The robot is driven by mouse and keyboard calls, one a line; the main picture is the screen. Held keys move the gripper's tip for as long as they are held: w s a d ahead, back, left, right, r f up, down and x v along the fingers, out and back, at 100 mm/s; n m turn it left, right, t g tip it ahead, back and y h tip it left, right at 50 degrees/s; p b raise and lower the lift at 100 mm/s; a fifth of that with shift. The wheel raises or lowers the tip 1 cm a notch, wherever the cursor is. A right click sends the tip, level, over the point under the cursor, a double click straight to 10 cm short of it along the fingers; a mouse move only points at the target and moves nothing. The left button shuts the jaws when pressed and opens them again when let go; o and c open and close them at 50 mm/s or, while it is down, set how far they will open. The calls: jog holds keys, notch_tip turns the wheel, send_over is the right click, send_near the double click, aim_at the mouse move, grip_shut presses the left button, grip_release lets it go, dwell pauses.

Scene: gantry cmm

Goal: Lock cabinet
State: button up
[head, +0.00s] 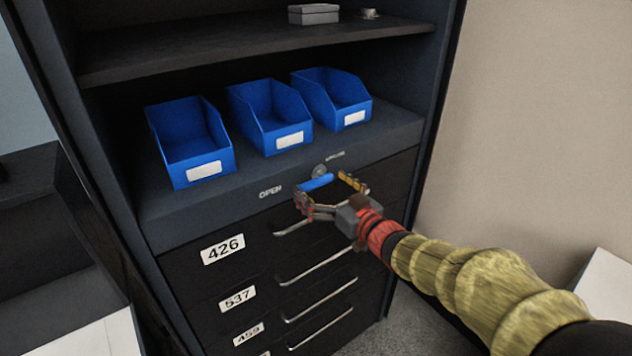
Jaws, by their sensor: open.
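The dark cabinet (235,215) has a sloping ledge with a small round silver lock (320,170) near its right side. A blue bar (316,183), seemingly the lock's handle, shows just below it and lies nearly level, tilted slightly. The label "OPEN" (270,192) is printed to its left, and a smaller label (335,156), too small to read, is above right. My gripper (326,187) is open in front of the lock, with one finger to the left of the blue bar and one to the right. I cannot tell whether either finger touches it.
Three blue bins (195,150) stand on the ledge behind the lock. Drawers with silver handles (317,267) and number labels such as 426 (223,249) are below. A shelf (250,45) above holds a grey box (313,14). A beige wall (530,130) is at right.

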jog(key=shift+x, duration=1.1)
jog(key=shift+c, duration=1.1)
jog(key=c, duration=1.5)
